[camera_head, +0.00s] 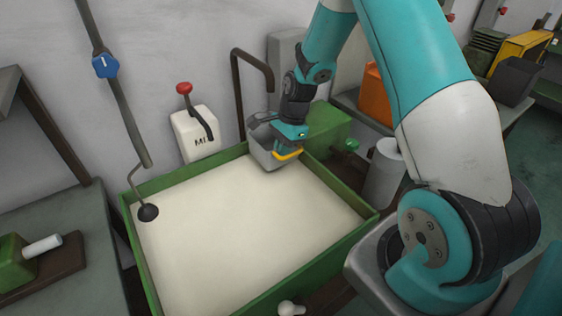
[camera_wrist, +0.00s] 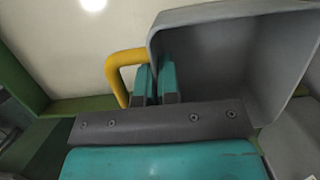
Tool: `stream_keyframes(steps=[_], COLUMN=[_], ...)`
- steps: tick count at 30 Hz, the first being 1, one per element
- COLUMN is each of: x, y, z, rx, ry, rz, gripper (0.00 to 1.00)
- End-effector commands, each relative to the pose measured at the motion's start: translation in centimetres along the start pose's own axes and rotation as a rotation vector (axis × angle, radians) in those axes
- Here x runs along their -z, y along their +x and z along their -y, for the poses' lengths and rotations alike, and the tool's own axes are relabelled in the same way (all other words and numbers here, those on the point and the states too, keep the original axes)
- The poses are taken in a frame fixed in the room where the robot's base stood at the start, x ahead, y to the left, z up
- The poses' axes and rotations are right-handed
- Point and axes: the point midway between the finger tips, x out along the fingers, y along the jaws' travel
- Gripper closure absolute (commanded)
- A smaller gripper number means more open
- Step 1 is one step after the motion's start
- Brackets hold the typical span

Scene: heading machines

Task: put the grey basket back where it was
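The grey basket (camera_head: 265,150) with its yellow handle (camera_head: 288,155) is at the back right corner of the green-walled tank (camera_head: 190,174), which has a cream surface inside. My gripper (camera_head: 291,140) is at the basket's handle side. In the wrist view the basket (camera_wrist: 225,75) shows its open inside, and the yellow handle (camera_wrist: 115,72) is at its left. My gripper's two teal fingers (camera_wrist: 155,82) are close together at the basket's wall beside the handle, and appear shut on it. The exact contact is hidden. The basket appears held above the surface.
A white box with a red knob (camera_head: 195,133) stands behind the tank. A bent dark pipe (camera_head: 236,95) rises at the back. A green block (camera_head: 325,130), a grey cylinder (camera_head: 384,172) and an orange bin (camera_head: 376,97) are to the right. A bench (camera_head: 75,215) is at left.

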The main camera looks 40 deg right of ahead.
Motion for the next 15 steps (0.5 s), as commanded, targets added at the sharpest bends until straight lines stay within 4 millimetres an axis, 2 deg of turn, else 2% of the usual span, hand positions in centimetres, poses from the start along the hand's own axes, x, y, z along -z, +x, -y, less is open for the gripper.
stream_keyframes(steps=[12, 15], x=[1.4, 1.4], y=[4.9, 5.2], z=[0.0, 0.7], rx=[-0.001, 0.001], ry=[0.0, -0.001], rz=[0.0, 0.0], gripper=[1.0, 1.0])
